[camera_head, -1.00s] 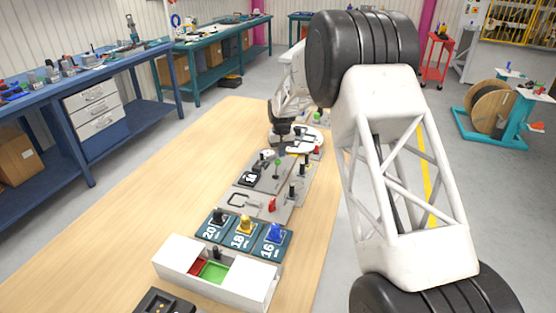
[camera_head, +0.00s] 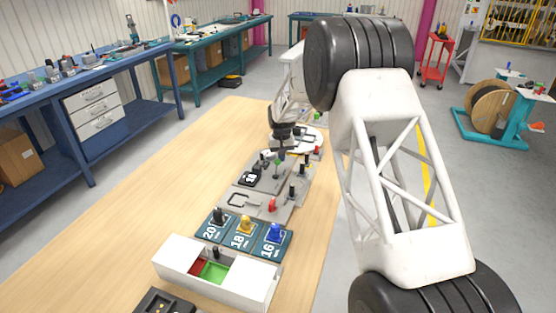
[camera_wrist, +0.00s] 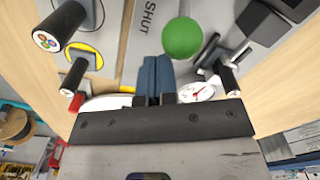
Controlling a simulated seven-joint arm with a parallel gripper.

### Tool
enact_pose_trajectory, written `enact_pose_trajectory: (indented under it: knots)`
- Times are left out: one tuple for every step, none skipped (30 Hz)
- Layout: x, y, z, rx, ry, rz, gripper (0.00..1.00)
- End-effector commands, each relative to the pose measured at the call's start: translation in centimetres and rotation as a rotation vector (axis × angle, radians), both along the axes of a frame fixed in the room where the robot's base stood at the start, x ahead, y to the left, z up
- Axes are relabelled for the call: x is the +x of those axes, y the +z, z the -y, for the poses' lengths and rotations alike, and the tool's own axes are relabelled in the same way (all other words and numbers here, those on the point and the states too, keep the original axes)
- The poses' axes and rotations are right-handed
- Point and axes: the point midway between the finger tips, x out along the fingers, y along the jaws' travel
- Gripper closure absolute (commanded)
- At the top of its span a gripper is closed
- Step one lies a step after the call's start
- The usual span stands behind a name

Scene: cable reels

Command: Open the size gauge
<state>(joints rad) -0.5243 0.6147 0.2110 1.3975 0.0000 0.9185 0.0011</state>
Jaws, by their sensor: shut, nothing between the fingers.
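A green ball knob (camera_head: 277,162) stands on a grey panel (camera_head: 262,184) in the head view. In the wrist view the green knob (camera_wrist: 182,38) is large, just beyond my fingertips, beside a label reading SHUT (camera_wrist: 148,18). My gripper (camera_wrist: 154,70) has its blue fingers together with nothing between them; they look apart from the knob, though depth is hard to judge. In the head view my gripper (camera_head: 280,151) hangs just behind the knob. A white dial with a red needle (camera_wrist: 197,92) lies beside my fingers. I cannot tell which parts belong to the size gauge.
Black-handled posts (camera_wrist: 62,28) stand near my gripper. Towards the camera are a red lever (camera_head: 272,204), blocks marked 20, 18 and 16 (camera_head: 243,235), and a white box (camera_head: 175,268) with red and green compartments. The wooden table (camera_head: 150,190) is clear on the left.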

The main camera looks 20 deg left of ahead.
Motion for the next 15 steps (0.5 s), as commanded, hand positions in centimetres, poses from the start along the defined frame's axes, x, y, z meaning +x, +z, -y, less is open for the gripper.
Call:
enact_pose_trajectory:
  knots:
    - [0.00, 0.00, 0.00, 0.000, 0.000, 0.000, 1.00]
    - [0.00, 0.00, 0.00, 0.000, 0.000, 0.000, 1.00]
    - [-0.01, 0.01, 0.00, 0.000, 0.000, 0.000, 1.00]
    - [-0.02, 0.01, 0.00, 0.000, 0.000, 0.000, 1.00]
    - [-0.04, 0.01, 0.00, 0.000, 0.000, 0.000, 1.00]
    - [-0.09, 0.01, 0.00, 0.000, 0.000, 0.000, 1.00]
    - [-0.14, 0.02, 0.00, 0.000, 0.000, 0.000, 1.00]
    - [-0.20, 0.02, 0.00, 0.000, 0.000, 0.000, 1.00]
    - [-0.29, 0.02, -0.01, 0.000, 0.000, 0.000, 1.00]
    - [-0.38, 0.02, 0.00, 0.000, 0.000, 0.000, 1.00]
    - [-0.47, 0.02, -0.01, 0.000, 0.000, 0.000, 1.00]
    - [-0.61, 0.02, -0.01, 0.000, 0.000, 0.000, 1.00]
    - [-0.70, 0.01, -0.01, 0.000, 0.000, 0.000, 1.00]
    - [-0.82, 0.01, -0.01, 0.000, 0.000, 0.000, 1.00]
    - [-0.95, 0.00, -0.02, 0.000, 0.000, 0.000, 1.00]
